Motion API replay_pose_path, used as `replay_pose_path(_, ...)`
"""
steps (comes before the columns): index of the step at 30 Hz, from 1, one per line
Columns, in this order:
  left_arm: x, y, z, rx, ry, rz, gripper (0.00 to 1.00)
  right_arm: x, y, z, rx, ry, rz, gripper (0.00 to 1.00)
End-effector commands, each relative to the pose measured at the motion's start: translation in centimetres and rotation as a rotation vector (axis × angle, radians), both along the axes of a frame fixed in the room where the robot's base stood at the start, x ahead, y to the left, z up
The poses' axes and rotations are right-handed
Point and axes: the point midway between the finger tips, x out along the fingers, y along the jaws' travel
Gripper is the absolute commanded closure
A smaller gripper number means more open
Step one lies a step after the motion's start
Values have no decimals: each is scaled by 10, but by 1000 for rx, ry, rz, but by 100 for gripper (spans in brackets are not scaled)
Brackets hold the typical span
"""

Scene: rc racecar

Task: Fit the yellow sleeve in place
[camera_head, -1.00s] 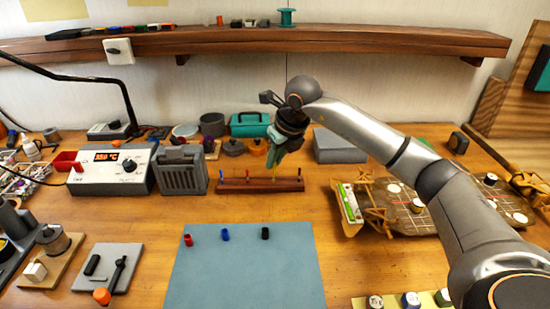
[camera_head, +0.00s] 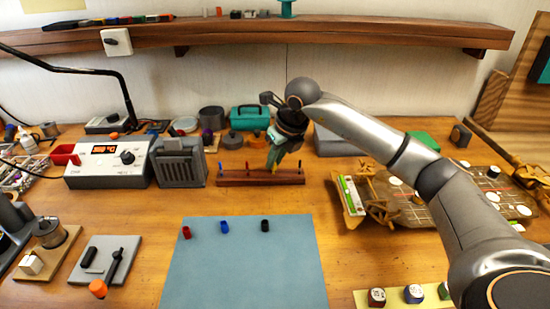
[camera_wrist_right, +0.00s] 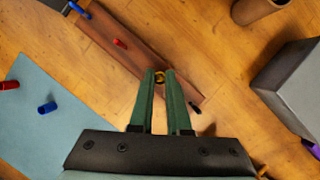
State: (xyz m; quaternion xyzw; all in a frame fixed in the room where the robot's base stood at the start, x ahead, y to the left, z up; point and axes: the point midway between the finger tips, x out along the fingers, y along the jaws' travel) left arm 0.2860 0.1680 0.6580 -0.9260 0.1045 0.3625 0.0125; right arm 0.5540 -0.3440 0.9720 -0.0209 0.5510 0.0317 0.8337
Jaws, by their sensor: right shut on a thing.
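A dark red-brown wooden bar (camera_head: 245,179) with small coloured pegs stands on the bench. It runs diagonally in the right wrist view (camera_wrist_right: 112,42), with a blue, a red and a black peg showing. My right gripper (camera_head: 272,166) is over the bar between the red and black pegs. Its green fingers (camera_wrist_right: 159,76) are shut on the yellow sleeve (camera_wrist_right: 159,78), a small ring at the fingertips. Whether the sleeve is around a peg or above it, I cannot tell; any peg there is hidden. My left gripper is not in view.
Red (camera_head: 186,232), blue (camera_head: 224,227) and black (camera_head: 265,225) sleeves stand on the blue-grey mat (camera_head: 245,275). A grey box (camera_head: 335,142) is behind the bar to the right. A grey slotted holder (camera_head: 180,165) is close to its left. Bare wood surrounds the bar's front.

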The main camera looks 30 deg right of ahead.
Motion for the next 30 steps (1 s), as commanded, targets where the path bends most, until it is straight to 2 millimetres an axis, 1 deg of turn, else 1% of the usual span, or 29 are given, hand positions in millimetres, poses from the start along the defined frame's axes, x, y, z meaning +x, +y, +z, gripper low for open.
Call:
replay_pose_path(18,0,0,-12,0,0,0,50,0,0,-17,-1,1,0,100)
replay_pose_path(19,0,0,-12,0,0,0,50,0,0,-17,-1,1,0,84)
replay_pose_path(28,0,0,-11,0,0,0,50,0,0,-16,0,1,0,50)
replay_pose_path(30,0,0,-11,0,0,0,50,0,0,-15,0,0,0,50)
